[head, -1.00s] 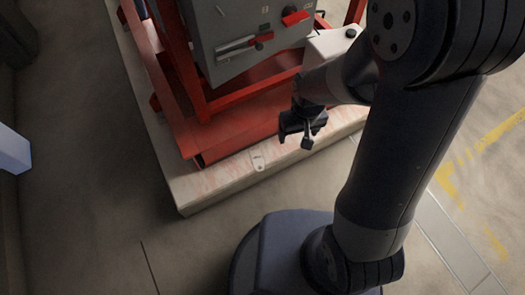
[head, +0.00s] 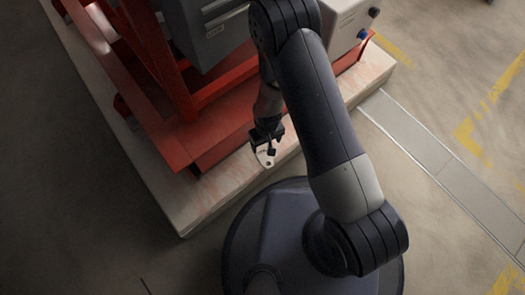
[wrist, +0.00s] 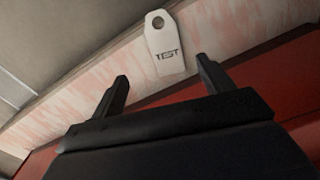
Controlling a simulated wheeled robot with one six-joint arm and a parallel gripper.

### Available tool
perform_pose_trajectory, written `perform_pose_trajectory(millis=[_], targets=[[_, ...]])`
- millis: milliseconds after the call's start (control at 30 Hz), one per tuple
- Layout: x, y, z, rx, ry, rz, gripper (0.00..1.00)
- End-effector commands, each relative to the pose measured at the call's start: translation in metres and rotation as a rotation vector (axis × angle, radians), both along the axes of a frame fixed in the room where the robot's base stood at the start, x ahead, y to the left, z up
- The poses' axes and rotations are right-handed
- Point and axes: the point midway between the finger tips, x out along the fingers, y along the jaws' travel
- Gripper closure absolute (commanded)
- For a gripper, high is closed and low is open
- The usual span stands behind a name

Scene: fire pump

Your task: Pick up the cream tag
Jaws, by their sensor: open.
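The cream tag (wrist: 165,55) lies flat on the concrete plinth in the wrist view. My gripper (head: 270,142) is open and empty. In the wrist view its two fingers (wrist: 163,78) are spread, and the tag shows beyond and between them. I cannot tell the exact height of the fingers above the tag.
The concrete plinth (head: 215,195) has a worn, reddish top and an edge dropping to the floor. A red steel frame (head: 165,140) stands on it close to my gripper, with a grey cabinet (head: 200,30) above. Open floor (head: 440,220) lies to the right.

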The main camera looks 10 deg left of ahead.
Motion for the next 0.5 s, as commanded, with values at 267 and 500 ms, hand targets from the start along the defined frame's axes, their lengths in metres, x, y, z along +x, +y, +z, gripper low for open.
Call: perform_pose_trajectory(millis=[267,500], targets=[[-0.001,0.0,-0.037,-0.001,0.001,-0.001,0.25],[-0.002,0.004,-0.055,0.0,0.0,0.0,0.25]])
